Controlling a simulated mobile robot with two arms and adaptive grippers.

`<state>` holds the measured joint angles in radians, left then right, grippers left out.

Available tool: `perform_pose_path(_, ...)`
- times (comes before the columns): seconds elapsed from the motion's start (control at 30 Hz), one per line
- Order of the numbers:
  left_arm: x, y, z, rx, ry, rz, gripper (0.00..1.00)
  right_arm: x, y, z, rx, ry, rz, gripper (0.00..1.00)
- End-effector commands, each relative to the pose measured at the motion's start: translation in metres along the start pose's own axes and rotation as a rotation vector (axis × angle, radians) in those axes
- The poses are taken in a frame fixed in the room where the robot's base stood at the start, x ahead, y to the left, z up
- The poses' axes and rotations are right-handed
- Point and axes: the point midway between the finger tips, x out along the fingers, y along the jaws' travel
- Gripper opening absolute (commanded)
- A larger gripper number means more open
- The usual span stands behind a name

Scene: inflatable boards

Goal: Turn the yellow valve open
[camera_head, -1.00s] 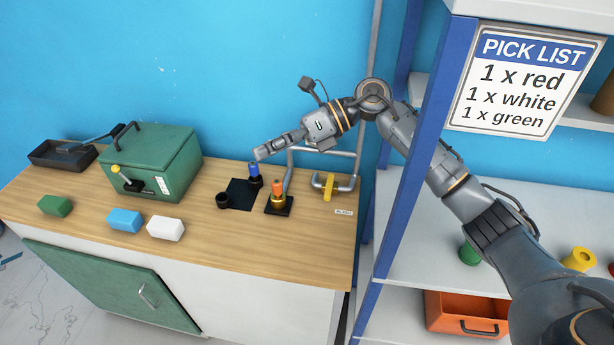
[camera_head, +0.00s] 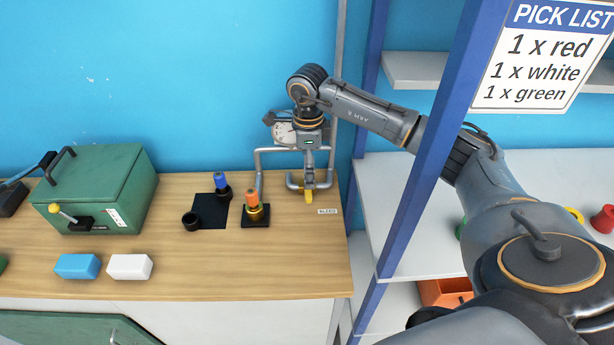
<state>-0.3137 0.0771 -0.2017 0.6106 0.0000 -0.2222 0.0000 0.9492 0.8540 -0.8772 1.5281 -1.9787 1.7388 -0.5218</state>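The yellow valve handle (camera_head: 309,195) sits on the grey pipework (camera_head: 293,184) at the back right of the wooden bench. Only its lower part shows, pointing down. My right arm reaches in from the right, past the blue shelf post. My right gripper (camera_head: 309,179) points down directly over the valve, with its fingers at the handle and hiding its upper part. The fingers look narrow from here, and I cannot tell whether they are closed on the handle. My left gripper is not in view.
A green box (camera_head: 100,187), a blue block (camera_head: 78,266) and a white block (camera_head: 129,266) are farther left. The blue post (camera_head: 430,140) stands close to my arm.

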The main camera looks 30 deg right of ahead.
Motion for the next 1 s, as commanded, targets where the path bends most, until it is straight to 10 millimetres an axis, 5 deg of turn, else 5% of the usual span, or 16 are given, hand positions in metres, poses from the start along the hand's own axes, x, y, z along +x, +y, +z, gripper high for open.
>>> perform_pose_path(0.23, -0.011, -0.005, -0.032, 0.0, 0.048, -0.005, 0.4, 0.037, 0.001, 0.001, 0.001, -0.001, 0.003, 1.0)
perform_pose_path(0.67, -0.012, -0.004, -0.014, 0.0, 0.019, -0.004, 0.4, 0.049, 0.0, 0.001, 0.0, -0.002, 0.0, 1.0)
perform_pose_path(1.0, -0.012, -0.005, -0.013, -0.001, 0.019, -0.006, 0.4, 0.049, 0.0, 0.001, 0.0, -0.002, 0.0, 0.33)
